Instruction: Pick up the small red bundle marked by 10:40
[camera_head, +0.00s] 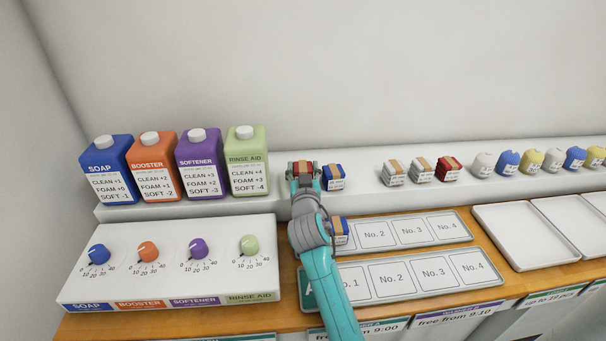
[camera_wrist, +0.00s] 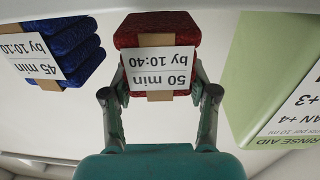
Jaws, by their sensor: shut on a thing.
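The small red bundle (camera_wrist: 157,32) has a tan band and a white label reading "50 min by 10:40", upside down in the wrist view. My gripper (camera_wrist: 159,90) is shut on it, one finger at each side. In the head view the red bundle (camera_head: 300,168) shows at the shelf, with my gripper (camera_head: 301,178) in front of it and hiding part of it. I cannot tell whether it touches the shelf.
A blue bundle (camera_head: 334,178) labelled "by 10:10" stands just right of it. The green rinse aid bottle (camera_head: 247,160) is to the left. Another blue bundle (camera_head: 340,229) lies on the numbered upper tray (camera_head: 455,239). More bundles, including a red one (camera_head: 448,168), stand farther right.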

